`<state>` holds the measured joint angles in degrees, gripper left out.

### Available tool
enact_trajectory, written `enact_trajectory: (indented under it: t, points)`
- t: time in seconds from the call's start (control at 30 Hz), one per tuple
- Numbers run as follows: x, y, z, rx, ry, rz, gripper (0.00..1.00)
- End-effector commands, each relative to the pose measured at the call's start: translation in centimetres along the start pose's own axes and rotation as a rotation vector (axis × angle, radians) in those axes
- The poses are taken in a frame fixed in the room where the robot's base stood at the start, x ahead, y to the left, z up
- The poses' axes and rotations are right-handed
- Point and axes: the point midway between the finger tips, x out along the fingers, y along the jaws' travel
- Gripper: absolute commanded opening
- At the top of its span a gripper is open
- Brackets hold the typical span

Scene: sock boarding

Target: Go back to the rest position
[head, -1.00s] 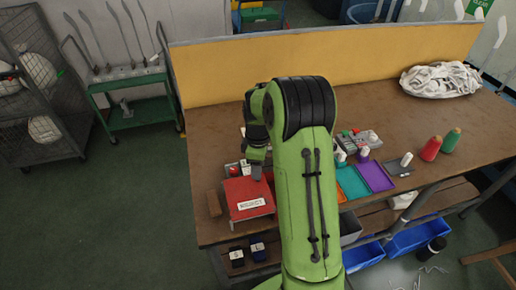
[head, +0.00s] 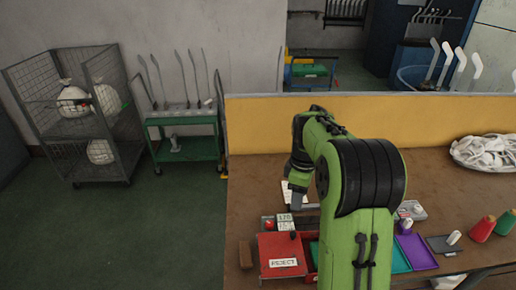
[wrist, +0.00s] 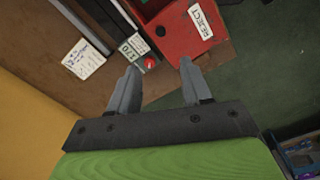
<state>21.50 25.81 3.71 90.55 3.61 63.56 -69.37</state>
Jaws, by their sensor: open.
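My green arm reaches over the brown workbench (head: 245,200) in the head view. My gripper (wrist: 158,80) shows in the wrist view with its two grey fingers apart and nothing between them. Beyond the fingertips lie a red box labelled REJECT (wrist: 185,38), a small box with a red button (wrist: 149,63) and a handwritten note (wrist: 85,58). In the head view the gripper end (head: 295,196) hangs above the bench, just behind the red REJECT box (head: 280,252). My arm hides part of the bench middle.
Red (head: 482,228) and green spools stand further right, before a basket of white cloth (head: 487,152). A yellow partition (head: 260,125) borders the bench's back. A wire cage trolley (head: 118,140) and green rack (head: 185,155) stand left over open floor.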

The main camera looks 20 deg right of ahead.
Motion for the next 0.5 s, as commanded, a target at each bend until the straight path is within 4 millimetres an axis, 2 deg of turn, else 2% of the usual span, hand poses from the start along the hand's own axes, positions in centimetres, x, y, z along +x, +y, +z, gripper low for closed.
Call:
enact_trajectory:
  t: [0.1, 0.17, 0.27, 0.33, 0.4, 0.5]
  points:
    - [-0.3, -0.3, -0.1, 0.006, 0.001, 0.005, 0.48]
    - [-1.4, -1.3, -0.3, 0.032, 0.008, 0.026, 0.48]
    - [-4.8, -5.0, -0.6, 0.136, 0.039, 0.089, 0.48]
    - [-7.0, -8.5, -0.4, 0.236, 0.078, 0.137, 0.48]
    - [-8.6, -12.1, 0.1, 0.338, 0.129, 0.177, 0.48]
    - [-9.8, -17.1, 1.3, 0.484, 0.218, 0.216, 0.48]
